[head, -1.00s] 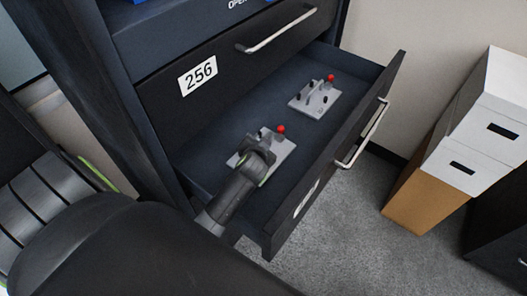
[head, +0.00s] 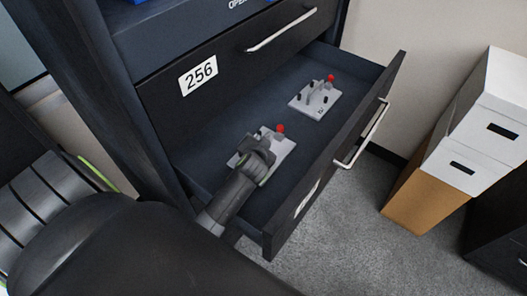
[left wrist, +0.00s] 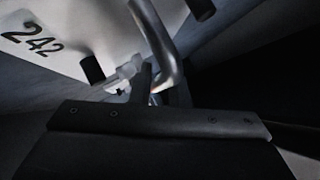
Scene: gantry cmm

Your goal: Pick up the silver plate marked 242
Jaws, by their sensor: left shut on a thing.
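The silver plate marked 242 (head: 279,156) lies in the open drawer at its near end, with a red knob (head: 281,128) and clamp parts on top. Its number shows in the left wrist view (left wrist: 50,30), beside dark pegs and a curved metal bar (left wrist: 155,35). My left gripper (head: 258,148) comes in from the lower left over this plate and covers part of it. It is shut on the plate's raised fitting; the exact contact is hard to see in the dark wrist view. My right gripper is not in view.
A second silver plate (head: 317,101) with a red knob sits farther back in the drawer. The drawer front (head: 345,150) and side walls enclose both plates. A closed drawer marked 256 (head: 198,75) is above. White boxes (head: 487,115) are stacked at the right.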

